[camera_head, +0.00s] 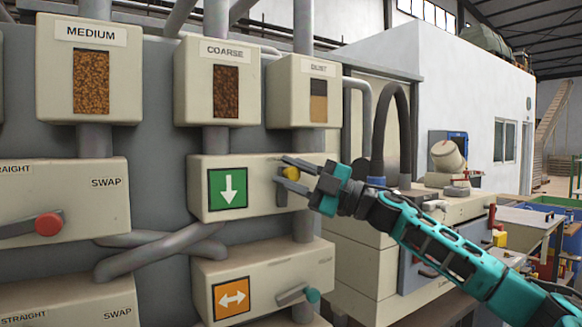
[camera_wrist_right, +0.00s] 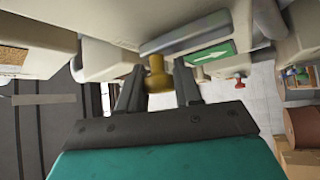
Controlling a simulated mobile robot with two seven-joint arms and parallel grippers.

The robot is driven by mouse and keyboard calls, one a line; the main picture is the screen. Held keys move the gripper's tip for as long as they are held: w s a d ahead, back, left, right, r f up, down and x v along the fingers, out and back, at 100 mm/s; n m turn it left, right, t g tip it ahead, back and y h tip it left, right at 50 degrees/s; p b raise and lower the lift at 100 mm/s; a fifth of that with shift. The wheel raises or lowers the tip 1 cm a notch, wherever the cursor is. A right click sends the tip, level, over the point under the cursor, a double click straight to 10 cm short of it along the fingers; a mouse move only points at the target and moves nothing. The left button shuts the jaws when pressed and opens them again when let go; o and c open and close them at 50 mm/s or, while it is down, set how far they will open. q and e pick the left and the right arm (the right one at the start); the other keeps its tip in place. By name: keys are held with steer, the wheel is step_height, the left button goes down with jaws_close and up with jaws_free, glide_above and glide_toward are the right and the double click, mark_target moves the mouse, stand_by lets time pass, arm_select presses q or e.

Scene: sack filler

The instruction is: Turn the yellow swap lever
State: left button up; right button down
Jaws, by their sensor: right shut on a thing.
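The yellow swap lever's round knob (camera_head: 291,172) shows at the right side of the box with the green down-arrow sign (camera_head: 228,188). My right gripper (camera_head: 282,172) comes in from the right and is shut on the yellow knob, one finger above and one below it. In the right wrist view the yellow knob (camera_wrist_right: 157,76) sits between the two dark fingers (camera_wrist_right: 158,88), with its grey lever bar (camera_wrist_right: 185,38) behind it. The fingers and knob hide part of the lever in the head view. My left gripper is not in view.
A red-knobbed lever (camera_head: 48,223) is on the box at left. A teal-knobbed lever (camera_head: 312,295) is on the orange-arrow box (camera_head: 262,285) below. Hoppers labelled medium (camera_head: 90,60), coarse (camera_head: 222,85) and dust (camera_head: 300,92) hang above. Grey pipes run between the boxes.

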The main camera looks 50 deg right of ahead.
steer(key=shift+a+n+g, duration=0.25)
steer(key=shift+n+g, duration=0.05)
steer(key=shift+n, duration=0.2)
steer(key=c, duration=0.8)
jaws_free()
steer(key=shift+s, duration=0.1)
steer(key=shift+s+d+f, duration=0.25)
steer(key=shift+s+d, duration=0.05)
steer(key=shift+s, duration=0.1)
steer(key=v, duration=1.1)
steer(key=shift+s+d, duration=0.15)
steer(key=shift+s, duration=0.2)
